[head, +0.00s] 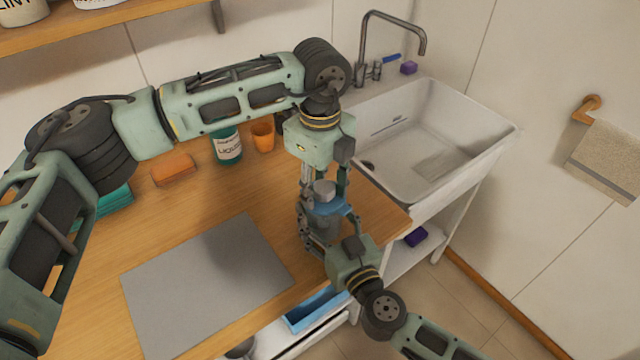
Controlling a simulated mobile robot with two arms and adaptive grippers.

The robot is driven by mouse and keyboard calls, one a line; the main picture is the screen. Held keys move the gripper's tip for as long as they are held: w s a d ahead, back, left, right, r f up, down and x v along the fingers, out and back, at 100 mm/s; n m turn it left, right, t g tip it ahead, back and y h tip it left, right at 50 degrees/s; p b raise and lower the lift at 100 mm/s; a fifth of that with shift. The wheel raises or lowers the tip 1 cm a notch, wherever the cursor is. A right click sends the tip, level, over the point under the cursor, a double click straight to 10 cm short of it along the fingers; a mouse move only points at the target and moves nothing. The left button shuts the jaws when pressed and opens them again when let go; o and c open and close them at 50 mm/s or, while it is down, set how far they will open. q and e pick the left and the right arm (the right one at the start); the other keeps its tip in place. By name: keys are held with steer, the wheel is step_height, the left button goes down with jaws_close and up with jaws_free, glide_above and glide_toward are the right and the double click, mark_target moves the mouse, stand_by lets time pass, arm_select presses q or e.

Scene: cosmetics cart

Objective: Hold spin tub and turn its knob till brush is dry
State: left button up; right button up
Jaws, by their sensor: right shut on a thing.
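The spin tub (327,222), a small grey tub with a blue rim, stands near the right end of the wooden counter. Its grey knob (324,188) is on top. My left gripper (325,185) points down from above, its fingers apart on either side of the knob; I see no clear contact. My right gripper (318,228) comes from the lower right and is shut on the spin tub low on its side, hiding part of it. No brush can be made out; the tub's inside is hidden.
A grey mat (205,285) lies on the counter (95,250). An orange sponge (173,168), a liquid bottle (227,147) and an orange cup (263,136) stand behind. The white sink (440,150) is at right.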

mark_target(321, 189)
arm_select(q)
steer(key=shift+w, duration=0.1)
steer(key=shift+r, duration=0.15)
step_height(321, 189, up, 12)
steer(key=shift+f, duration=0.2)
steer(key=shift+d, duration=0.1)
stand_by(0.6)
step_height(321, 189, down, 12)
steer(key=shift+r, duration=0.1)
stand_by(0.4)
steer(key=c, duration=1)
